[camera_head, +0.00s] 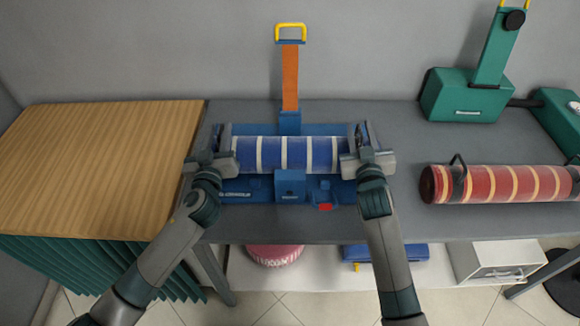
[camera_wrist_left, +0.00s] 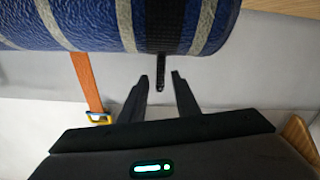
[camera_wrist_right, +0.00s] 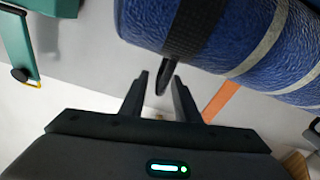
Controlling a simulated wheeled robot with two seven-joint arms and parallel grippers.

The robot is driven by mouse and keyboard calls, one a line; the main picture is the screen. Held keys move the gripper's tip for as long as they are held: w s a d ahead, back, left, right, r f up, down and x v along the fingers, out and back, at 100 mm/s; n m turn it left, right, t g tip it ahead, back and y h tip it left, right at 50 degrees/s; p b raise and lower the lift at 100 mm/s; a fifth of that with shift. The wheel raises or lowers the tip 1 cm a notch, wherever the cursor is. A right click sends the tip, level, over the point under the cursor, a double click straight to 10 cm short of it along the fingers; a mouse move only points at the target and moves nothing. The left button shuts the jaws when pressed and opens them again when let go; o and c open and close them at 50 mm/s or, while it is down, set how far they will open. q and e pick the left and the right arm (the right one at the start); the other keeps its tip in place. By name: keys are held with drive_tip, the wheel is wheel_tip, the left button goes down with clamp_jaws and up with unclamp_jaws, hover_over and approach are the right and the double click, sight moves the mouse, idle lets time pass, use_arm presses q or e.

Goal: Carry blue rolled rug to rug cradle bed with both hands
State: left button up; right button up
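The blue rolled rug (camera_head: 290,154) with pale stripes lies level along the blue rug cradle bed (camera_head: 237,190), between its end parts. I cannot tell how fully it rests there. My left gripper (camera_head: 224,148) is at its left end and my right gripper (camera_head: 360,148) at its right end. In the left wrist view, the open fingers (camera_wrist_left: 160,82) stand apart either side of a dark handle (camera_wrist_left: 161,78) on the rug's black band. In the right wrist view, the open fingers (camera_wrist_right: 160,82) also straddle a dark handle (camera_wrist_right: 163,78) with gaps visible.
An orange strap (camera_head: 290,78) with a yellow handle rises behind the cradle. A red striped roll (camera_head: 500,184) and a green machine (camera_head: 463,97) are on the right of the grey table. A wooden table (camera_head: 95,160) stands left. Bare grey tabletop lies between cradle and red roll.

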use_arm(q)
drive_tip(key=s, duration=1.1)
drive_tip(key=shift+s, duration=0.2)
use_arm(e)
drive_tip(key=shift+s, duration=0.1)
drive_tip(key=s, duration=1.1)
drive_tip(key=shift+s, duration=0.4)
